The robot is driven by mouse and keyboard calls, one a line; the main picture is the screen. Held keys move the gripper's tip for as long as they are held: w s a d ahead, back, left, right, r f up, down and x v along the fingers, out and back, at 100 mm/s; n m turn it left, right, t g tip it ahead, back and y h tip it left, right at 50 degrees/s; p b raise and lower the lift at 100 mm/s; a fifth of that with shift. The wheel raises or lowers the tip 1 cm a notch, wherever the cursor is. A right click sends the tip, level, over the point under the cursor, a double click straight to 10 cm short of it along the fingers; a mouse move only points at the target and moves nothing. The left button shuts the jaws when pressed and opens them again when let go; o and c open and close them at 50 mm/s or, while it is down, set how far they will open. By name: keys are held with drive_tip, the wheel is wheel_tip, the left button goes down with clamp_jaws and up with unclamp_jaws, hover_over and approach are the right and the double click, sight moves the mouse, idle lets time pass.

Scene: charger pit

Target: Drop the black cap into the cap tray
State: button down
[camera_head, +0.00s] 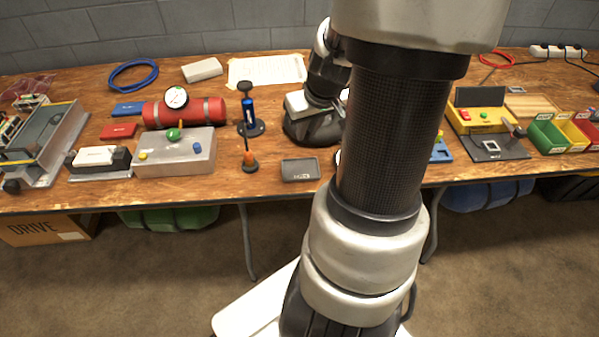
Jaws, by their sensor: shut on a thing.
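The cap tray looks to be the small dark grey tray (298,167) with a light label, near the front edge of the table, left of my arm. My gripper (315,128) is dark and bulky, behind the tray in the picture and partly covered by my own arm link. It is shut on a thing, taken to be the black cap. Its fingertips and the cap cannot be made out from this view. I see nothing lying in the tray.
A black-and-blue pump-like item (248,115) and an orange-and-black item (249,160) stand left of the tray. A grey box with coloured knobs (175,152) and a red cylinder with a gauge (186,112) are further left. Coloured bins (548,134) stand far right. My arm hides the middle of the table.

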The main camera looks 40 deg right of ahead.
drive_tip(key=shift+f+b, duration=1.45)
drive_tip(key=shift+f, duration=0.9)
drive_tip(key=c, duration=1.6)
unclamp_jaws()
drive_tip(key=shift+c, duration=0.2)
drive_tip(key=p+v, duration=1)
drive_tip(key=v, duration=0.7)
drive_tip(key=shift+r+p, duration=0.25)
drive_tip(key=shift+p, duration=0.1)
